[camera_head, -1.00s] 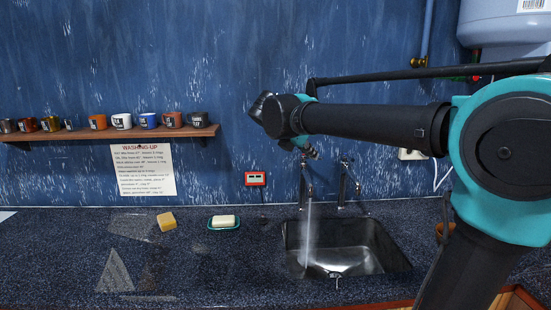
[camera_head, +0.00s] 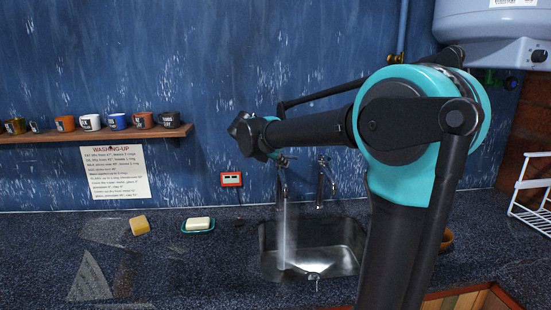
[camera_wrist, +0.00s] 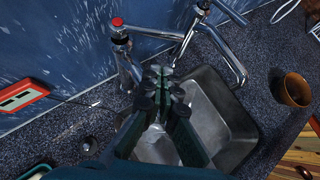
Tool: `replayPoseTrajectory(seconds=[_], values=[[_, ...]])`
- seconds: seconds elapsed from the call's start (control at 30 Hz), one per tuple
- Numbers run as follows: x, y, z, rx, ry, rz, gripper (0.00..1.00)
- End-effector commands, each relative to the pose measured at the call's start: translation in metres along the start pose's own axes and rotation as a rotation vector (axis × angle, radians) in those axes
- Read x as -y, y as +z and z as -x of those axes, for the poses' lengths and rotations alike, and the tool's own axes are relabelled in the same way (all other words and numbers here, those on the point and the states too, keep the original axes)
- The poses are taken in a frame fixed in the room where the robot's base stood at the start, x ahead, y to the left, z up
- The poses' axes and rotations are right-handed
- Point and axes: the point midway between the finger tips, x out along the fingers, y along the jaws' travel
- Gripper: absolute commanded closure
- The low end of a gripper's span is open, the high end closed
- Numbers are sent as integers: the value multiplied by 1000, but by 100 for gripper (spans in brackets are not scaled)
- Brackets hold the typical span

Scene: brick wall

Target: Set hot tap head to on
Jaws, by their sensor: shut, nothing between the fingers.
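The hot tap has a red-capped head (camera_wrist: 118,24) and a chrome body in the wrist view. In the head view it is the left tap (camera_head: 283,185), and water runs from it into the sink (camera_head: 350,262). The second tap (camera_head: 322,183) stands to its right; its chrome body (camera_wrist: 187,42) also shows in the wrist view. My gripper (camera_wrist: 163,78) is shut and empty, below and right of the red cap in the wrist view, seen over the sink. It appears apart from the cap. In the head view my wrist largely hides the gripper.
A red-framed wall box (camera_head: 231,179) is left of the taps. A soap dish (camera_head: 198,230) and yellow sponge (camera_head: 139,225) lie on the counter (camera_head: 190,275). A brown pot (camera_wrist: 295,90) stands right of the sink. A mug shelf (camera_head: 100,136) hangs at left.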

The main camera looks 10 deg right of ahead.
Motion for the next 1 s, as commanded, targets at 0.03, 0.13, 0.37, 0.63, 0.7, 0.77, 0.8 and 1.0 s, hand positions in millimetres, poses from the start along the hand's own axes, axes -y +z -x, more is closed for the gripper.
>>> replayPoseTrajectory(seconds=[0.03,0.13,0.37,0.63,0.7,0.77,0.8,1.0], values=[[1,8,-5,0,-3,-2,100],[0,18,-12,1,-2,-2,100],[0,28,-20,1,-1,0,100],[0,28,-20,1,0,1,100],[0,29,-21,1,-1,0,100],[3,31,-24,1,-1,-1,100],[5,33,-26,-1,5,4,100],[10,37,-34,-10,131,109,100]])
